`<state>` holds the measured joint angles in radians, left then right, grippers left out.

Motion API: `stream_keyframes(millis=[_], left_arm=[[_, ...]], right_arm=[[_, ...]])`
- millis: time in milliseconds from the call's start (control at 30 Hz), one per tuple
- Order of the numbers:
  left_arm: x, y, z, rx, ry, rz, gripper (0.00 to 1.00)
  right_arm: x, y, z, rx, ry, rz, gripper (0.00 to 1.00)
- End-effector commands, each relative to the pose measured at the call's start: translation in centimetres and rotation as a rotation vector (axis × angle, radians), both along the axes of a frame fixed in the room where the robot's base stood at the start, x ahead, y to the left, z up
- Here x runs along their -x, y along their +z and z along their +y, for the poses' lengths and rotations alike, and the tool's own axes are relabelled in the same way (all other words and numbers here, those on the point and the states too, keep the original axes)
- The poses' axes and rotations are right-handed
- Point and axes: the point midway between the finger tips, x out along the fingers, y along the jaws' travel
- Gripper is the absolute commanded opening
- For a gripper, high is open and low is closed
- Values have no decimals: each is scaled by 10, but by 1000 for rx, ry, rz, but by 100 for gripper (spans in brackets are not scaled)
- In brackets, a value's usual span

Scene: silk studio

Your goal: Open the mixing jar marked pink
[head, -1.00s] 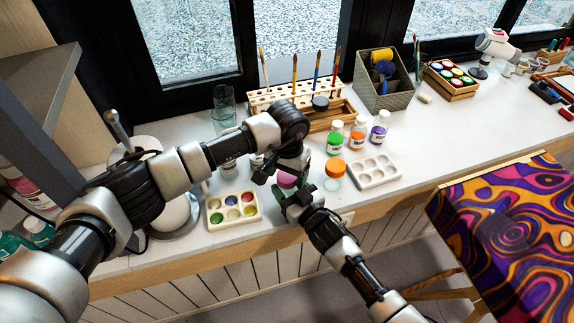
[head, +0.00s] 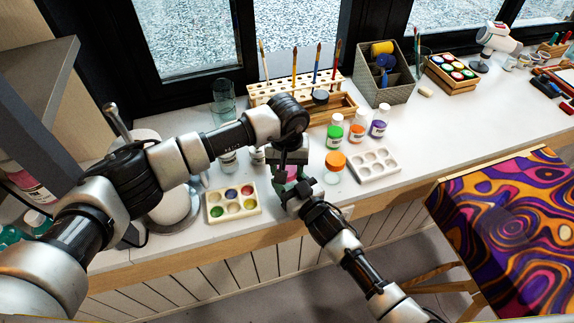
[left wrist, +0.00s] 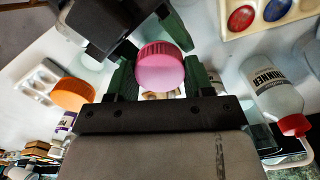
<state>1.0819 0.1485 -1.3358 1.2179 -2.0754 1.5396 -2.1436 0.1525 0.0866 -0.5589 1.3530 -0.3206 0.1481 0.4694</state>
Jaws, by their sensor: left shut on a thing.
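The pink lid (left wrist: 162,68) of the mixing jar sits between the green fingers of my left gripper (left wrist: 162,80), which is shut on it from above. In the head view the pink of the jar (head: 285,172) shows only a little, under my left gripper (head: 287,163). My right gripper (head: 296,194) is at the jar's near side. In the left wrist view its dark body (left wrist: 105,25) reaches in beside the lid. The jar's body is mostly hidden, so I cannot tell whether the right fingers are closed on it.
An orange-lidded jar (head: 335,161) and a white palette (head: 374,165) stand just right. A paint palette (head: 232,202) lies left, near the bench edge. Green (head: 335,132), orange (head: 357,132) and purple (head: 379,122) bottles stand behind. A thinner bottle (left wrist: 272,90) stands close by.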

Motion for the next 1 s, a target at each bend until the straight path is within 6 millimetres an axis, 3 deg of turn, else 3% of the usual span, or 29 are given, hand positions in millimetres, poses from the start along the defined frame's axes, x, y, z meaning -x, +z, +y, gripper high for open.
stream_keyframes(millis=[1000], left_arm=[[0,1,0,1,2118,1,23]], right_arm=[[0,0,0,1,-1,1,0]])
